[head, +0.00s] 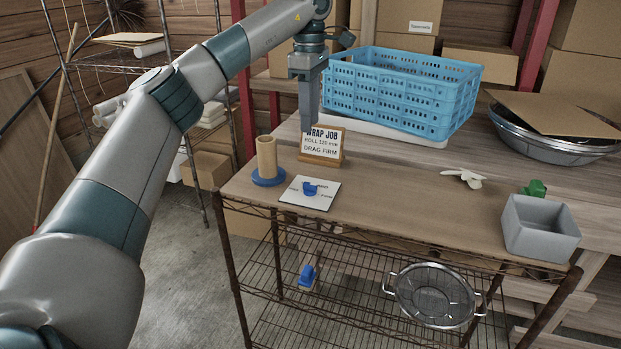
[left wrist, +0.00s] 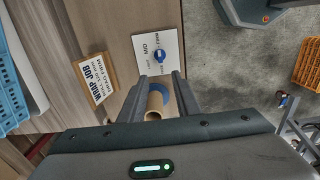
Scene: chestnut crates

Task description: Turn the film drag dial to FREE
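A sign (head: 322,144) behind the plate reads "WRAP JOB, ROLL 120 mm, DRAG FIRM". My left gripper (head: 308,126) hangs pointing down, above and behind the plate, apart from the dial. In the left wrist view its fingers (left wrist: 160,77) are spread with nothing held. My right gripper is not in view.
A cardboard tube (head: 266,155) stands on a blue round base (head: 268,177) left of the plate. A blue crate (head: 400,95) stands behind. A grey bin (head: 540,228), a green object (head: 534,188) and a pale object (head: 465,178) are at right. The table middle is clear.

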